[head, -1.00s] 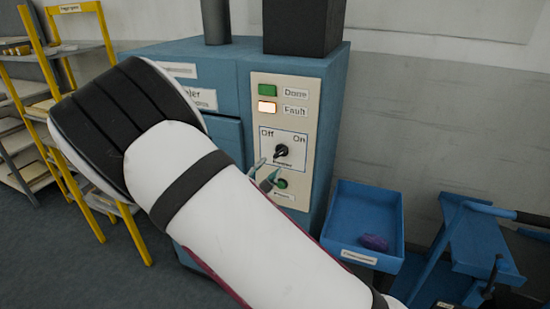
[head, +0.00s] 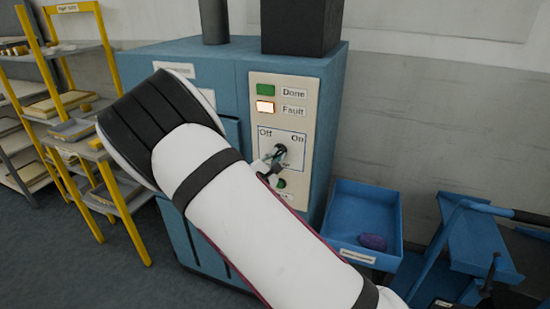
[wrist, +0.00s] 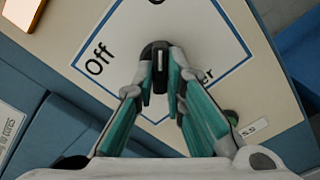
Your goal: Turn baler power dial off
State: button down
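The baler power dial (head: 281,149) is a small black knob on the cream panel, below and between the "Off" label (head: 265,132) and the "On" label (head: 298,139). In the wrist view the dial (wrist: 161,62) shows a white mark, and the knob's bar points toward the panel's upper right, the On side. My gripper (head: 272,161) is at the dial. In the wrist view the teal-padded fingers of my gripper (wrist: 161,78) lie on both sides of the knob and appear closed on it. They partly hide the knob and the label below it.
The panel (head: 315,90) has a green Done light (head: 265,90) and a lit Fault light (head: 265,107). A green button (head: 281,184) sits below the dial. A blue tray (head: 345,230) with a purple item (head: 373,242) stands right of the baler. Yellow-framed shelves (head: 130,225) stand left.

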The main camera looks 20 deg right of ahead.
dwell(0.4)
jog(key=n+p, duration=0.2)
jog(key=n, duration=0.2)
jog(key=shift+s+n, duration=0.1)
jog(key=shift+n, duration=0.3)
jog(key=n+p, duration=0.1)
jog(key=n, duration=0.3)
jog(key=shift+n, duration=0.3)
jog(key=n+p, duration=0.1)
jog(key=n, duration=0.3)
jog(key=shift+f, duration=0.1)
jog(key=shift+n, duration=2.3)
jog(key=c, duration=1.6)
grip_release()
jog(key=shift+c, duration=0.2)
